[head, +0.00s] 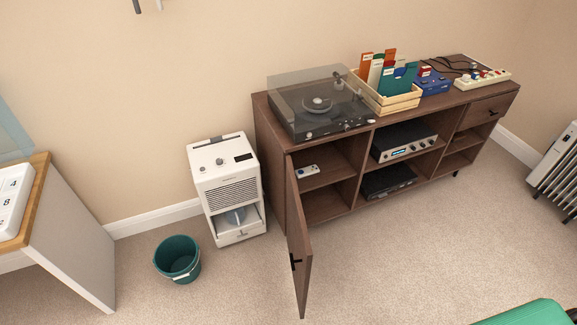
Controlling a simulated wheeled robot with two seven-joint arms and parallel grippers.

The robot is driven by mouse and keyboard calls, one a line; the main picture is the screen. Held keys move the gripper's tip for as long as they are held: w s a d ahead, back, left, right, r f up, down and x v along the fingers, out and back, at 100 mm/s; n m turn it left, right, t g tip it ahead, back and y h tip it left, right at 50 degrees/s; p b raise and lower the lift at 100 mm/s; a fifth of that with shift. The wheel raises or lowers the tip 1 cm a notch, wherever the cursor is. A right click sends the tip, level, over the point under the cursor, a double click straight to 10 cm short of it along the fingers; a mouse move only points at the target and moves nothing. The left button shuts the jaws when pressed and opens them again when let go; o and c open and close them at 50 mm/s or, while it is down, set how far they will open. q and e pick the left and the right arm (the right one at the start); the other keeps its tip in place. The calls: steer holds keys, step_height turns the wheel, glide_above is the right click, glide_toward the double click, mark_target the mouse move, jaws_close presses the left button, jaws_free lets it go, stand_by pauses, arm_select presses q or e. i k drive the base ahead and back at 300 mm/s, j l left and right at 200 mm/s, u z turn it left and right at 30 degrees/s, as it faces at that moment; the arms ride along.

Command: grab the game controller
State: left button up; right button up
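A small light-grey object with dark marks, which looks like the game controller (308,171), lies on the upper left shelf inside the brown sideboard (262,150). The sideboard's left door (301,235) stands open, swung out toward the front, so this compartment is exposed. The controller is small in the picture and its details are hard to make out. Neither of my grippers is in view.
On top stand a record player (318,103), a wooden record crate (388,103), a blue device (432,82) and a cream console (482,79). A white dehumidifier (227,188) and green bin (177,258) stand left. Carpet in front is clear.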

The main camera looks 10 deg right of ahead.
mark_target(304, 172)
steer(key=i+l+u, duration=0.15)
steer(key=l, duration=0.65)
steer(key=i+l+u, duration=0.15)
steer(key=l, duration=0.65)
steer(key=l+u, duration=0.15)
steer(key=l, duration=0.65)
steer(key=i, duration=0.05)
